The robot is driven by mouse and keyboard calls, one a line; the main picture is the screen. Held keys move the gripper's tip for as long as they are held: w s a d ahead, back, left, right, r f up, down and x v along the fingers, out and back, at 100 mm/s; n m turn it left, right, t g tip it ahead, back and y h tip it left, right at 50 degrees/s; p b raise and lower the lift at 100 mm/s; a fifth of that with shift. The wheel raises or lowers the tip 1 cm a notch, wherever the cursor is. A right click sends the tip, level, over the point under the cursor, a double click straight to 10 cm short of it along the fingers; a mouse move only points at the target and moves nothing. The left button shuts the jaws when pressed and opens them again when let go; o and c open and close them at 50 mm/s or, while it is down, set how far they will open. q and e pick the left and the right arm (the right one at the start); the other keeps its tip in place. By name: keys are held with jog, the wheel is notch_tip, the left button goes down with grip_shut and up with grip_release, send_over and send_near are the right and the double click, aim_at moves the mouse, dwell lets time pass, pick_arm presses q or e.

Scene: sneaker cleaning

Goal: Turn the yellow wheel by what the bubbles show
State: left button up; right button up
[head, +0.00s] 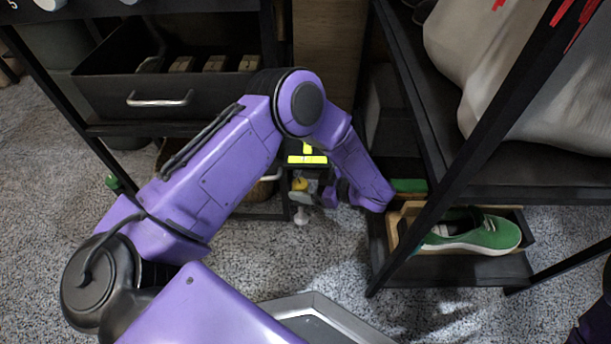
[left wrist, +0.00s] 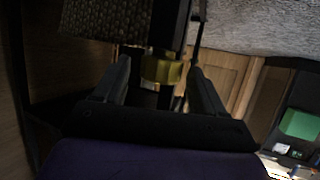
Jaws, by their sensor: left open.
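The yellow wheel (head: 300,184) is small and sits low between the two racks, under a bright yellow marking (head: 307,158). In the left wrist view the yellow wheel (left wrist: 162,69) lies between the finger ends of my left gripper (left wrist: 160,75), which is open. Whether the fingers touch it cannot be told. In the head view my left gripper (head: 330,194) is small and dark, just right of the wheel, partly hidden by my purple forearm. No bubbles can be made out. My right gripper is not in view.
A green sneaker (head: 470,234) lies in a wooden tray on the right rack's low shelf. A black drawer (head: 165,95) with a metal handle is at the left. A white knob-like part (head: 301,215) sits below the wheel. Rack posts stand close on both sides; grey carpet (head: 270,255) lies in front.

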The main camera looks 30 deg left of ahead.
pick_arm(q)
jog(key=c, duration=1.1)
jog(key=shift+o, duration=0.2)
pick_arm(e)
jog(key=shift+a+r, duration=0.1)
